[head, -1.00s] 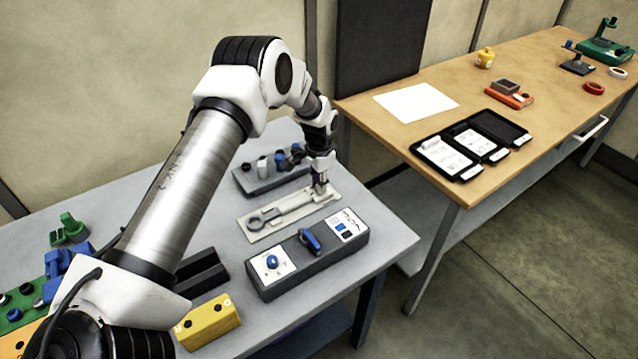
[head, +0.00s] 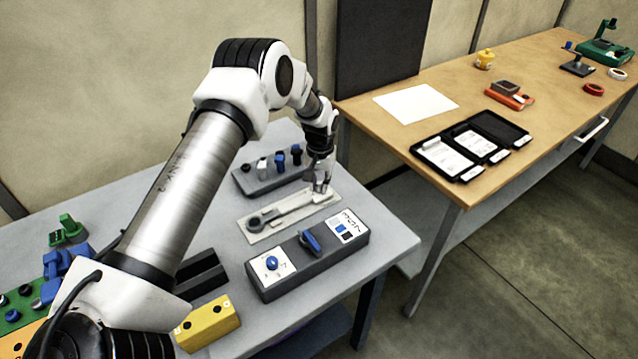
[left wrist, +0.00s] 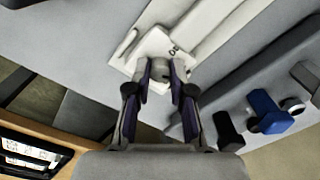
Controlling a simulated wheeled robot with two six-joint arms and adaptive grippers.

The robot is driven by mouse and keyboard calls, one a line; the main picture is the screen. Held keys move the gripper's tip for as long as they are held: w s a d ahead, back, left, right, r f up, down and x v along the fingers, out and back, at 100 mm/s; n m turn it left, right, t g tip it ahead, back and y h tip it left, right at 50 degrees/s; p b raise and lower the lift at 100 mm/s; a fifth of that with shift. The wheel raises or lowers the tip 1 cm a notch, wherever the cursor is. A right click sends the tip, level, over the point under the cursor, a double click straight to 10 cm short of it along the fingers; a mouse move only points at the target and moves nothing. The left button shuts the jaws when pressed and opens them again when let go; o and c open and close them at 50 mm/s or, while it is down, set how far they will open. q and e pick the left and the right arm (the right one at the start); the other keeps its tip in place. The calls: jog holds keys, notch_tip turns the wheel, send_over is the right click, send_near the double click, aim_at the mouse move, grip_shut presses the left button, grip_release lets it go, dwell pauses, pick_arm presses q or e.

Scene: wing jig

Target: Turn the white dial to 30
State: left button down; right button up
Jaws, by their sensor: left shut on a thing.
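My left gripper (head: 320,188) points down at the right end of a long pale fixture plate (head: 252,238) on the grey table. In the left wrist view its two fingers (left wrist: 161,75) are shut on a small pale knob (left wrist: 160,66), which I take to be the white dial. The knob stands on a white square plate (left wrist: 152,46) with dark print beside it. The print is too small and partly covered, so I cannot read the setting. In the head view the gripper hides the dial. My right gripper is not in view.
A grey box (head: 290,277) with blue knobs lies in front of the plate. A rack (head: 262,182) with several black, white and blue knobs stands behind it. A yellow block (head: 208,322) is nearer me. A wooden table (head: 400,140) stands to the right.

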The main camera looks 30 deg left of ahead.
aim_at(320, 186)
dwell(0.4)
pick_arm(q)
jog(key=c, duration=1)
grip_release()
notch_tip(320, 186, up, 12)
jog(key=shift+d, duration=0.15)
